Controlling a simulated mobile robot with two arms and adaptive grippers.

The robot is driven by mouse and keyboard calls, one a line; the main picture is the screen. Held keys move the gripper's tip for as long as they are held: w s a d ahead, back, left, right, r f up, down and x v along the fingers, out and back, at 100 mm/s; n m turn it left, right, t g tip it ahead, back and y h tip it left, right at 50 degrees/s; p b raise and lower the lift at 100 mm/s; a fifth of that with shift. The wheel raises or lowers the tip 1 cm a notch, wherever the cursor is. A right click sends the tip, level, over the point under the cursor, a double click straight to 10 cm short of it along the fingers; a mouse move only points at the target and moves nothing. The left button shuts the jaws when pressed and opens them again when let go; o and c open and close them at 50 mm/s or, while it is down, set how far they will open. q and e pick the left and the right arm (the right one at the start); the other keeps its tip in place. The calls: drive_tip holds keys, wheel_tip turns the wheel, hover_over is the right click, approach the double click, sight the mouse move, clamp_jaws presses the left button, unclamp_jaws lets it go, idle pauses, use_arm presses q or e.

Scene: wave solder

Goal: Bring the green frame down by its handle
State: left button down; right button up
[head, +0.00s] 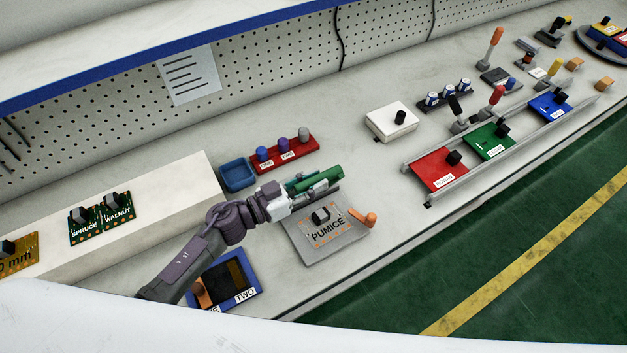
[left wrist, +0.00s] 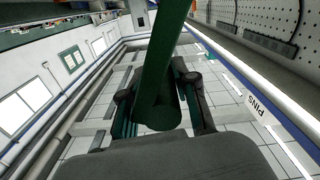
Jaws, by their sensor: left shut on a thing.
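The green frame (head: 328,173) shows at the far edge of a grey fixture plate (head: 295,240), raised above it. My left gripper (head: 312,184) is shut on a green part of it, seemingly the handle. In the left wrist view the green bar (left wrist: 166,50) runs up from a round green end between my left gripper's fingers (left wrist: 160,110). An orange-outlined board labelled PUMICE (head: 326,232) with a black block lies on the plate. An orange lever (head: 364,217) stands at the plate's right side. My gripper hides part of the frame. My right gripper is not in view.
A blue bin (head: 237,175) and a red rack (head: 288,153) stand behind my left gripper. A blue-edged tray (head: 242,272) lies beneath my left arm. A rail with red (head: 440,168), green and blue boards is to the right. The bench front is clear.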

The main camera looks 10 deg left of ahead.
use_arm(q)
drive_tip(key=s+d+f+m+b, duration=0.3)
drive_tip(key=s+d+f+m, duration=0.1)
drive_tip(key=s+f+m, duration=0.1)
drive_tip(key=shift+s+d+f+m, duration=0.4)
drive_tip(key=shift+s+f, duration=0.25)
drive_tip(key=shift+s, duration=0.25)
